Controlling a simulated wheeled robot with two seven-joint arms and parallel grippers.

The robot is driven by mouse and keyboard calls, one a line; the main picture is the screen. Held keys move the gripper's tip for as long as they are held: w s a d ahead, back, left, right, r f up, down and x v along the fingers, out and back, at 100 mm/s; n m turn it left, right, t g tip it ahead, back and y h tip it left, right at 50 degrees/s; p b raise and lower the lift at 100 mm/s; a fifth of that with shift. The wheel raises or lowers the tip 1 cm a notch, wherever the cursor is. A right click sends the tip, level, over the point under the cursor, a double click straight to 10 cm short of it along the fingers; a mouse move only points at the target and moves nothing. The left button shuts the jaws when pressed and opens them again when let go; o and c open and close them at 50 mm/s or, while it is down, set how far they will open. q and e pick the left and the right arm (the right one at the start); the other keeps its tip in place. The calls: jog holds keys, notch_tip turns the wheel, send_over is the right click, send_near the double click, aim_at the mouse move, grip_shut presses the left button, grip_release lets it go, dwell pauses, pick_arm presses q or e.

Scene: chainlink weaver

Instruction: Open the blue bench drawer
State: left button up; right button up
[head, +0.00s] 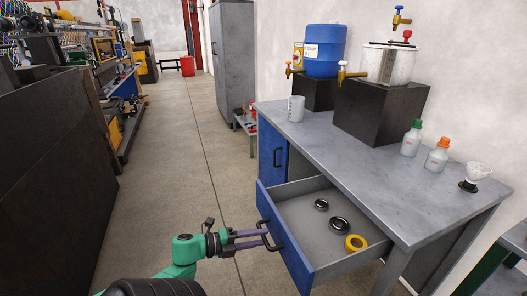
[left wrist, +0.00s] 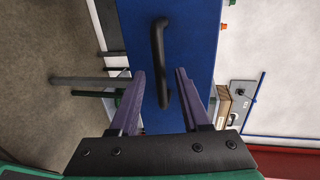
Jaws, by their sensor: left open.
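The blue bench drawer (head: 292,255) is pulled out from the grey bench (head: 333,166). Its inside shows two dark rings (head: 338,223) and a yellow ring (head: 356,243). A black bar handle (head: 264,229) is on its blue front. My left gripper (head: 264,238) is at the handle, its fingers open. In the left wrist view the drawer front (left wrist: 190,35) fills the middle, and the handle (left wrist: 159,55) reaches down between the two spread purple fingers (left wrist: 160,78). I cannot tell whether either finger touches it. My right gripper is not in view.
A blue cupboard door (head: 272,152) is beside the drawer. Open floor (head: 165,150) lies left of the bench. A dark bench (head: 50,160) borders it.

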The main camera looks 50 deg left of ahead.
pick_arm(q)
jog(key=v, duration=1.2)
jog(key=shift+s, duration=0.25)
